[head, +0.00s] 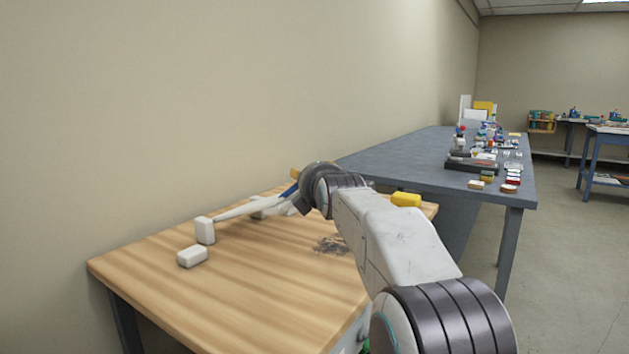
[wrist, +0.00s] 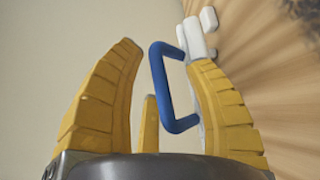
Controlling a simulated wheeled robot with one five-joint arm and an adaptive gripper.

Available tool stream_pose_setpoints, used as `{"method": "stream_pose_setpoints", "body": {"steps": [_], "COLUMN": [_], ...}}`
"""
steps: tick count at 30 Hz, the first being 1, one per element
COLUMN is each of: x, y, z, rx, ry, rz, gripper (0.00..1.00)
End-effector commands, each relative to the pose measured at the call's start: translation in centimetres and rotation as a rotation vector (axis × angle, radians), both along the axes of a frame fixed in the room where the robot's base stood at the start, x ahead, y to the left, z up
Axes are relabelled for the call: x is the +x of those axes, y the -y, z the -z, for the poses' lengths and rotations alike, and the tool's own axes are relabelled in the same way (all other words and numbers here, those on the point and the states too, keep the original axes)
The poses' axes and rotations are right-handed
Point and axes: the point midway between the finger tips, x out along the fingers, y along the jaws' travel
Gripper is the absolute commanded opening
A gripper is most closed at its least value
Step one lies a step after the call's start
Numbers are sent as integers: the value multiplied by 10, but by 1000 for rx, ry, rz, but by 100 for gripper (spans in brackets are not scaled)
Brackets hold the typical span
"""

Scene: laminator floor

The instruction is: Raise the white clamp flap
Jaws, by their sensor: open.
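The white clamp flap (head: 245,209) is a long pale piece low over the left part of the wooden table, running toward my gripper. In the wrist view a white part of it (wrist: 194,38) shows beyond the right finger, which hides the rest. A blue U-shaped handle (wrist: 156,75) stands between my yellow fingers; a bit of blue also shows in the head view (head: 290,190). My gripper (wrist: 161,55) is open around the handle, with a gap to the left finger. The right finger is close to the handle; I cannot tell whether they touch.
Two white blocks, one upright (head: 205,230) and one lying (head: 192,256), are at the table's left. A dark debris patch (head: 331,245) and a yellow block (head: 405,199) are on the wooden table (head: 250,300). A wall stands behind; a cluttered blue-grey table (head: 400,155) is beyond.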

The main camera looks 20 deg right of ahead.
Motion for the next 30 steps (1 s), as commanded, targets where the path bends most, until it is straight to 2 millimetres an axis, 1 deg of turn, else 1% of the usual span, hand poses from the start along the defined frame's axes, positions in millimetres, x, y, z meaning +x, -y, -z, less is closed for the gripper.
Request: {"method": "stream_pose_setpoints", "body": {"steps": [5,15,21,25,30], "x": [-13,-65,-92,-104,-113], "y": [-3,-14,-19,-22,-23], "z": [-3,-11,-15,-17,-18], "rx": [0,0,-1,-1,0], "ry": [1,2,2,2,1], "rz": [0,0,1,1,1], "gripper": [47,47,47,47,47]}}
